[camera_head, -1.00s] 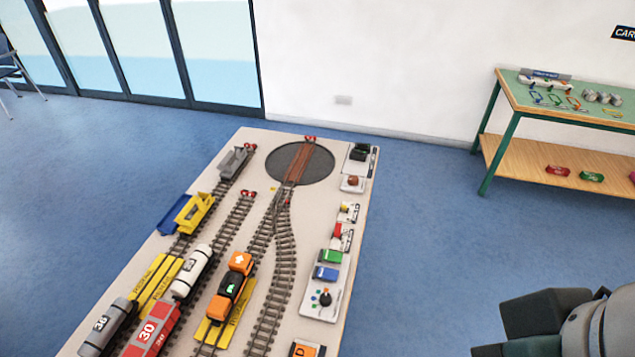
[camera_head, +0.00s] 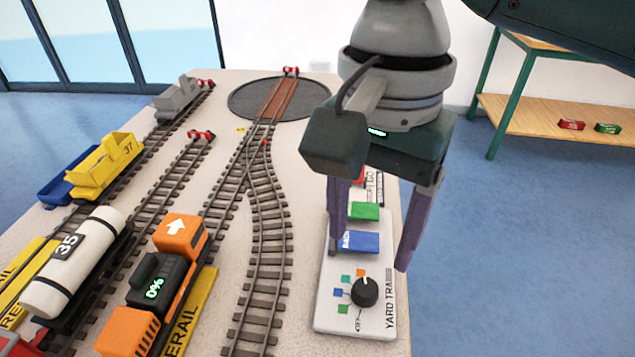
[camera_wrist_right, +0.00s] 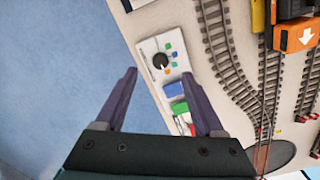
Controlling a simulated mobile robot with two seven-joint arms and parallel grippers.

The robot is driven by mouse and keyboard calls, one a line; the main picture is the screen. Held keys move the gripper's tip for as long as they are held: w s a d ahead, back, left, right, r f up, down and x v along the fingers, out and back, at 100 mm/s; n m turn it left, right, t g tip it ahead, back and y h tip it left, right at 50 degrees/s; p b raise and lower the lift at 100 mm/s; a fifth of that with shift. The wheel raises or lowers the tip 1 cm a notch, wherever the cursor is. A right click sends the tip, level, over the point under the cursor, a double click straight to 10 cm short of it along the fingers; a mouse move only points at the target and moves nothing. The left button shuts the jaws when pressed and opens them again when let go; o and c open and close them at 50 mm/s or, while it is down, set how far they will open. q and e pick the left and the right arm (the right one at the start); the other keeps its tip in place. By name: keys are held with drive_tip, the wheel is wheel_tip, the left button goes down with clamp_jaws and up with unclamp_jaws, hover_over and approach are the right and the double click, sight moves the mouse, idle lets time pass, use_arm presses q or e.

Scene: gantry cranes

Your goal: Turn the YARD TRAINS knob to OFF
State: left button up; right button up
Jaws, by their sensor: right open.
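The YARD TRAINS knob (camera_head: 364,291) is a round black dial with a white pointer mark on a pale panel (camera_head: 332,313) at the table's right edge. Small coloured squares surround it on its left and upper side. It also shows in the right wrist view (camera_wrist_right: 160,61). My right gripper (camera_head: 370,258) is open and empty, pointing down above the panel. Its fingers are apart, over the blue button and the panel's right edge, and the knob is clear of them. In the right wrist view the knob lies ahead, between the fingertips (camera_wrist_right: 163,72). My left gripper is not in view.
Blue (camera_head: 359,242) and green (camera_head: 363,211) buttons sit on the panel behind the knob. An orange and black locomotive (camera_head: 162,278) and a white tank wagon (camera_head: 75,262) stand on tracks to the left. A turntable (camera_head: 250,100) is at the far end. Floor lies right of the table.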

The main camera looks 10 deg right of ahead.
sight(365, 288)
use_arm(q)
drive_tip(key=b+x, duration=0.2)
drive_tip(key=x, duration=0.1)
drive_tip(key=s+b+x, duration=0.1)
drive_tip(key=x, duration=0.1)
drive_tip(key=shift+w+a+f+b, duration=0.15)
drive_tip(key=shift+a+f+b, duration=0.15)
drive_tip(key=shift+b, duration=0.1)
use_arm(e)
drive_tip(key=shift+m, duration=0.5)
drive_tip(key=f, duration=0.3)
drive_tip(key=w+f, duration=0.1)
drive_tip(key=f, duration=0.3)
drive_tip(key=d+f, duration=0.1)
drive_tip(key=f, duration=0.3)
drive_tip(key=shift+w+f, duration=0.2)
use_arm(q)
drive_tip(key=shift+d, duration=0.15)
use_arm(e)
clamp_jaws()
